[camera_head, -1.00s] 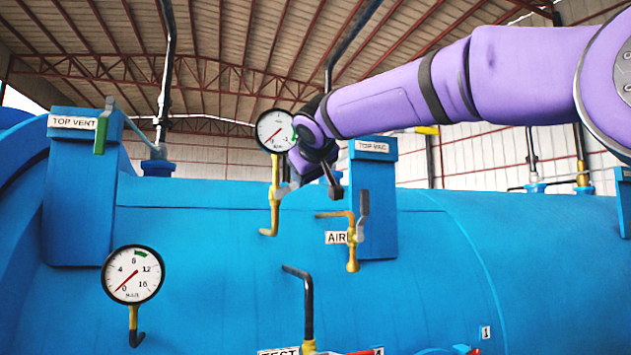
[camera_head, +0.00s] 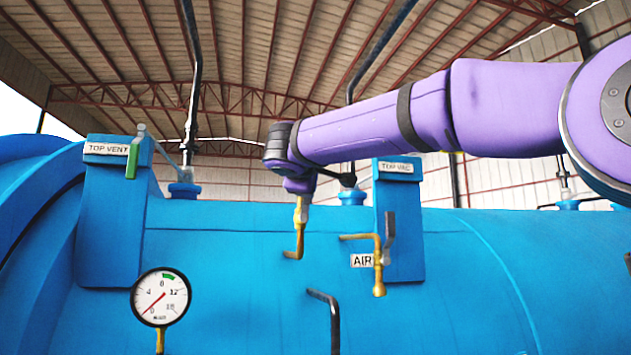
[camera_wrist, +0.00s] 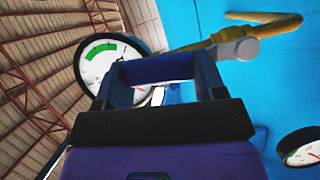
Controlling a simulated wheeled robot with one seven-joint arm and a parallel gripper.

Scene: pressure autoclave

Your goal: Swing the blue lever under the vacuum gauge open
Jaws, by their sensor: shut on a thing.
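The white vacuum gauge (camera_wrist: 103,58), with a green band on its dial, is at the left of the wrist view. In the head view it is hidden behind my wrist. My gripper (camera_wrist: 162,67) is closed around a dark blue bar, which looks like the blue lever (camera_wrist: 150,72), between its two fingers beside the gauge. The lever's joint with its valve cannot be made out. A yellow valve pipe (camera_wrist: 275,27) runs past on the right of the wrist view. In the head view a yellow pipe (camera_head: 300,235) hangs below my wrist, and my fingers are hidden.
The AIR valve (camera_head: 379,265) with its grey handle is just right of my wrist, in front of the TOP VAC box (camera_head: 402,240). A second gauge (camera_head: 160,297) is low on the left. A black bent pipe (camera_head: 334,320) stands below. The blue vessel fills the lower background.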

